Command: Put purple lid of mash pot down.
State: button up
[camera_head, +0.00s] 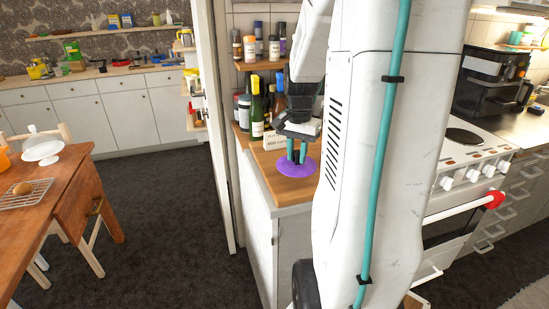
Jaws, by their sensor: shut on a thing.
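The purple lid (284,167) is a flat purple disc over the small wooden counter, left of my arm. My gripper (296,158) points down over the lid's middle and is shut on its dark knob. The lid looks level and close to the wooden top. I cannot tell whether it touches the top. My arm hides part of the counter on the right. I do not make out the mash pot.
Several bottles (257,110) and a small white sign (273,140) stand behind the lid on the counter (296,192). A wooden table (45,195) stands at the left, with clear floor between.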

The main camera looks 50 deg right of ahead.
aim_at(295, 161)
jog(key=shift+w+d+f, duration=0.1)
jog(key=shift+w+d, duration=0.3)
jog(key=shift+w, duration=0.2)
jog(key=shift+f, duration=1.7)
jog(key=shift+f, duration=0.15)
jog(key=o, duration=1)
